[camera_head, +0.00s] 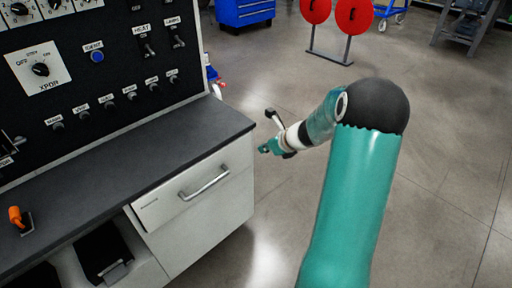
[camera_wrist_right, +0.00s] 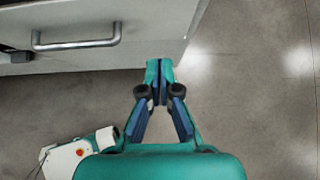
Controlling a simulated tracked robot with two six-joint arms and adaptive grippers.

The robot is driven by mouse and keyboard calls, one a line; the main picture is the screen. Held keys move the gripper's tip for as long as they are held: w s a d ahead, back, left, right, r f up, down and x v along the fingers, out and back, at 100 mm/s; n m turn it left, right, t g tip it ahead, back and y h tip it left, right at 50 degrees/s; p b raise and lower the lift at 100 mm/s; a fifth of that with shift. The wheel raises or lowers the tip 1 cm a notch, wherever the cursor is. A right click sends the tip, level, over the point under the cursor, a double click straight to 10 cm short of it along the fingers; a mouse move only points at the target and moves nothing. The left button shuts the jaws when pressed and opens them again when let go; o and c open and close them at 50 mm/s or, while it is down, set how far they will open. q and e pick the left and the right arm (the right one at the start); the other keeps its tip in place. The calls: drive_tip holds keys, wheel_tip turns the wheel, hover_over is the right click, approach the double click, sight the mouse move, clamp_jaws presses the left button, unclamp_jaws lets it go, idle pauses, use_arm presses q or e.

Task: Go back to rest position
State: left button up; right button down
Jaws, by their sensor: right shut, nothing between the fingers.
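My right arm rises from the bottom of the head view and bends left at its dark elbow. My right gripper (camera_head: 264,149) is just right of the cabinet's corner, above open floor. In the right wrist view the same gripper (camera_wrist_right: 159,64) has its fingertips together and holds nothing. It is close to the lower edge of the white drawer front, and I cannot tell whether it touches. My left gripper is in neither view.
The cabinet's drawer (camera_head: 190,190) is shut, with a metal handle (camera_head: 204,183). Above it are a dark worktop (camera_head: 130,165) and a black switch panel (camera_head: 95,65). An orange-handled lever (camera_head: 16,216) stands at left.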

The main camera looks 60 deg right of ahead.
drive_tip(key=w+a+n+y+p, duration=0.2)
drive_tip(key=w+a+y+p, duration=0.2)
drive_tip(key=w+a, duration=0.55)
drive_tip(key=a+f+n+g+y+p, duration=0.2)
drive_tip(key=a+f+n, duration=0.1)
drive_tip(key=a, duration=0.7)
drive_tip(key=a+f+n+g+y+p, duration=0.1)
drive_tip(key=a+f+n+y, duration=0.15)
drive_tip(key=a, duration=0.75)
drive_tip(key=s+a+f+n+g+p, duration=0.1)
drive_tip(key=s+a+n, duration=0.4)
drive_tip(key=n, duration=0.5)
drive_tip(key=s+a+f+n+g+h+p, duration=0.1)
drive_tip(key=s+a+f+n+g+p, duration=0.1)
drive_tip(key=s+a+f+n, duration=0.2)
drive_tip(key=s+a+f+n+g+h+p, duration=0.1)
drive_tip(key=s+a+f+n+g, duration=0.1)
drive_tip(key=s+a+n, duration=0.3)
drive_tip(key=a+f+n, duration=0.1)
drive_tip(key=a+n, duration=0.3)
drive_tip(key=n, duration=0.7)
drive_tip(key=shift+s, duration=0.35)
